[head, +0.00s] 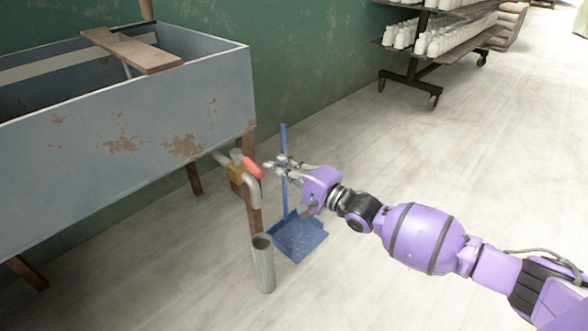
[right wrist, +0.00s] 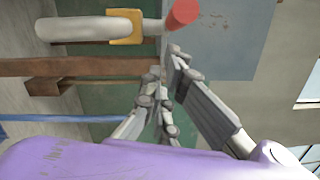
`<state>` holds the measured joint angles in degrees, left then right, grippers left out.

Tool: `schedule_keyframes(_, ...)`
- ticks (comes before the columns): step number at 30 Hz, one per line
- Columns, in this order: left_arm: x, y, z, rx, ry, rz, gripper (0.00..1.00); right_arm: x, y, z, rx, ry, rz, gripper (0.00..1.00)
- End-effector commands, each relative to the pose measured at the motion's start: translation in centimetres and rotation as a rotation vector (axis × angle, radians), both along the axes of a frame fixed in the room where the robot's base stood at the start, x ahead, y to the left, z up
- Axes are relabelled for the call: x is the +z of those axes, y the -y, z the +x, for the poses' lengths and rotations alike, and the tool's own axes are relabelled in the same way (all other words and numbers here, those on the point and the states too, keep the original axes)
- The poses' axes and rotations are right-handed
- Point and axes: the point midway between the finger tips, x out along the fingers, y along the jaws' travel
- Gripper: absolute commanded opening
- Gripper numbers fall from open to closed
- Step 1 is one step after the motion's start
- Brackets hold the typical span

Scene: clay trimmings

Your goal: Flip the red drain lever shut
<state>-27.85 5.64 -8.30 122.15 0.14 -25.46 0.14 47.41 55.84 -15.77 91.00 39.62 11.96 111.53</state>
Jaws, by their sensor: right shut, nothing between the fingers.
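The red drain lever (head: 252,167) sits on a brass valve (head: 236,174) with a grey curved spout (head: 252,190), below the right end of the blue-grey tank (head: 150,125). In the right wrist view the lever (right wrist: 183,14) shows at the top, beside the brass valve body (right wrist: 126,26). My right gripper (head: 270,166) is shut and empty, its fingertips close to the lever's right side. In the right wrist view its fingertips (right wrist: 168,52) are just below the lever; I cannot tell if they touch it. My left gripper is not in view.
A grey cylinder (head: 263,265) stands on the floor below the spout. A blue dustpan (head: 300,238) with an upright blue handle (head: 283,140) is behind my right gripper. A wooden tank leg (head: 252,212) is close by.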

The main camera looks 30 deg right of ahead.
Motion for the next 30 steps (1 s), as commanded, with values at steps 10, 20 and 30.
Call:
schedule_keyframes(10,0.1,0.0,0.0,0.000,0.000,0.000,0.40,0.3,-1.1,-0.3,0.000,0.001,0.000,0.00)
schedule_keyframes(20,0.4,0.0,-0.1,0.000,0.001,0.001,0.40,0.4,-1.3,-0.4,-0.010,0.000,0.002,0.00)
schedule_keyframes(30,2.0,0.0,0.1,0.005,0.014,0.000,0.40,0.5,-1.7,-0.7,-0.060,0.003,0.001,0.00)
